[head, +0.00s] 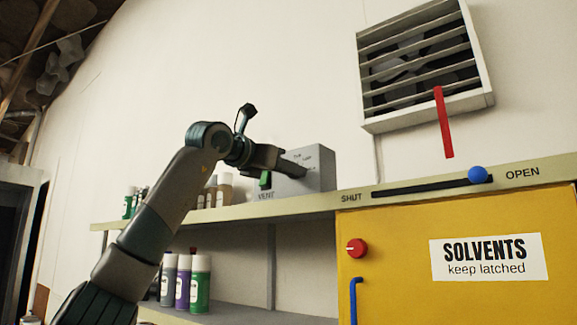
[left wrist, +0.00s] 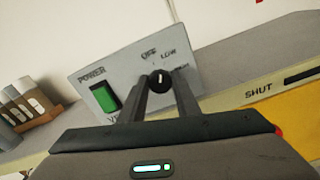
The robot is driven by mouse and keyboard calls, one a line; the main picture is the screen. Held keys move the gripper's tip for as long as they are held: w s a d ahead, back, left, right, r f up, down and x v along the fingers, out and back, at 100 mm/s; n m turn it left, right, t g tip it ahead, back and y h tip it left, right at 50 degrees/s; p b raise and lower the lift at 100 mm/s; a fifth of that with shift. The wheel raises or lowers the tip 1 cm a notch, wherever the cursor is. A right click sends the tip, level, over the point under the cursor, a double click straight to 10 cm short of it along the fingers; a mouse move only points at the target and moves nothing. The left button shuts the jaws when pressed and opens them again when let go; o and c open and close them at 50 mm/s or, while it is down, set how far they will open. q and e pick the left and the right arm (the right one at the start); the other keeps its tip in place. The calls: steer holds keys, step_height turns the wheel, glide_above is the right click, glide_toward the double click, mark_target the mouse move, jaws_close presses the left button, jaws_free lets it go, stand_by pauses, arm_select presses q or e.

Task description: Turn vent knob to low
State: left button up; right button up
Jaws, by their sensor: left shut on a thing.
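The grey vent control box (head: 318,168) stands on the shelf against the wall. In the left wrist view, its face (left wrist: 122,70) carries the labels POWER, OFF, LOW and one partly hidden label at the right. The round black vent knob (left wrist: 159,81) sits below these labels and has a short pale mark; I cannot tell surely which label it points at. My left gripper (left wrist: 156,92) is shut on the knob, one finger at each side. In the head view the left gripper (head: 300,168) reaches the box's front. A green power switch (left wrist: 105,97) is left of the knob.
A slatted wall vent (head: 422,62) with a red strip (head: 443,122) hangs above. A yellow solvents cabinet (head: 390,285) is at right, below a SHUT/OPEN slider with a blue knob (head: 478,174) near OPEN. Bottles (head: 200,285) stand on the lower shelf, others left of the box.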

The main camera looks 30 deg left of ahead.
arm_select(q)
steer(key=m+p, duration=0.1)
steer(key=m, duration=0.2)
steer(key=shift+m, duration=0.3)
stand_by(0.4)
steer(key=o, duration=1)
steer(key=shift+o, duration=0.2)
steer(key=shift+s, duration=0.1)
steer(key=s+a+b, duration=0.1)
steer(key=s+b, duration=0.5)
steer(key=s, duration=1.1)
steer(key=shift+a+b, duration=0.15)
steer(key=shift+b, duration=0.25)
